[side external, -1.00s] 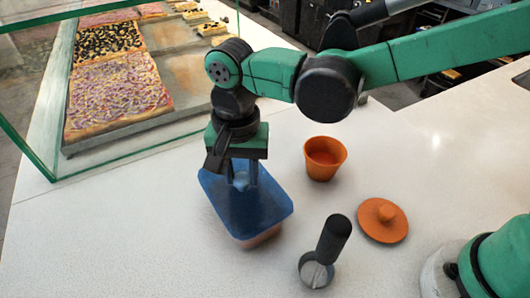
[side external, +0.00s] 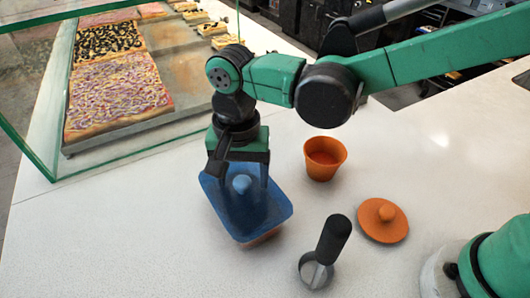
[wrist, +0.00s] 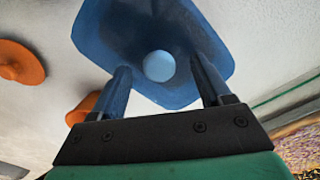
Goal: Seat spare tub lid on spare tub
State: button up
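The blue lid (side external: 246,212) with a round knob (side external: 241,184) lies over a tub (side external: 262,238), of which only a pinkish-orange lower part shows under the lid's front edge. Whether the lid is fully down on the rim cannot be told. My gripper (side external: 243,182) is low over the lid, its fingers apart on either side of the knob. In the wrist view, the blue lid (wrist: 150,25) shows its knob (wrist: 159,66) between the fingertips of my gripper (wrist: 161,72), with a gap on each side.
An orange cup (side external: 322,170) stands to the right, with an orange knobbed lid (side external: 383,221) on the counter near it. A glass case with pizzas (side external: 118,88) is at the back left. The front left counter is clear.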

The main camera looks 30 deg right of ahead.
notch_tip(320, 180, up, 5)
jog(key=shift+f, duration=0.1)
jog(key=shift+d+r, duration=0.1)
jog(key=shift+r, duration=0.25)
jog(key=s+d+n+t, duration=0.2)
jog(key=d+n+t, duration=0.1)
jog(key=d, duration=0.7)
jog(key=s+d+n+t, duration=0.1)
jog(key=d+n+t, duration=0.2)
jog(key=d, duration=0.8)
jog(key=shift+s+d+r+t, duration=0.3)
jog(key=shift+s+t, duration=0.1)
jog(key=shift+t, duration=0.2)
